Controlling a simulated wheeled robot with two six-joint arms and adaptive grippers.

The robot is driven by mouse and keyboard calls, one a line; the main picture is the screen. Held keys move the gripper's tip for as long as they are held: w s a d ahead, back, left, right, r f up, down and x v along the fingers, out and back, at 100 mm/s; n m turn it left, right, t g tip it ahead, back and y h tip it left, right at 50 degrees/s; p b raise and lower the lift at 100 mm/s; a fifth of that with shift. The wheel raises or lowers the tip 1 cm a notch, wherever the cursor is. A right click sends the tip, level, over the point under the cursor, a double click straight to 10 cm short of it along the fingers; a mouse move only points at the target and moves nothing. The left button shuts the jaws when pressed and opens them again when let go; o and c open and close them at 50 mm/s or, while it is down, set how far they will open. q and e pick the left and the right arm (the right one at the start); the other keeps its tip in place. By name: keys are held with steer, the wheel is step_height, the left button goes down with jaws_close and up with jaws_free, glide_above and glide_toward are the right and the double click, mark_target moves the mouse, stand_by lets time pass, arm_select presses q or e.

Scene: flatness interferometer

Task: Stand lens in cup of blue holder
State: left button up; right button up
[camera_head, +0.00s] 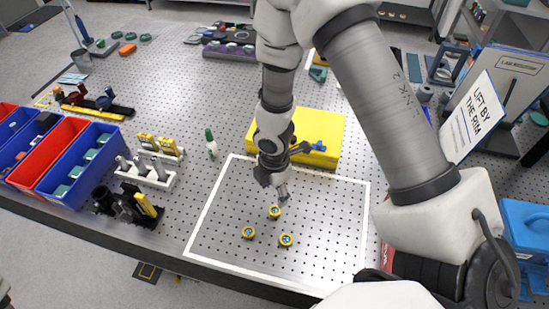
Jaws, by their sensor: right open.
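One lens (274,212) is at the back, one (249,232) at the front left and one (286,240) at the front right. My right gripper (282,192) is open and points down just behind and above the back lens, with nothing visible between its fingers. A small blue piece (318,146), possibly the blue holder, is at the yellow block (327,126); its cup cannot be made out. My left gripper is not in view.
The outlined area is mostly clear around the lenses.

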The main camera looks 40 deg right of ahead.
mark_target(274, 211)
steer(key=f+b, duration=0.5)
steer(key=s+f+b, duration=0.1)
steer(key=f+b, duration=0.1)
steer(key=shift+a+f+b, duration=0.15)
steer(key=shift+f+b, duration=0.15)
steer(key=shift+f, duration=0.05)
steer(key=shift+w+f, duration=0.15)
steer(key=shift+f, duration=0.1)
steer(key=shift+w+r, duration=0.1)
steer(key=shift+c, duration=0.3)
steer(key=c, duration=1.1)
steer(key=shift+r, duration=0.15)
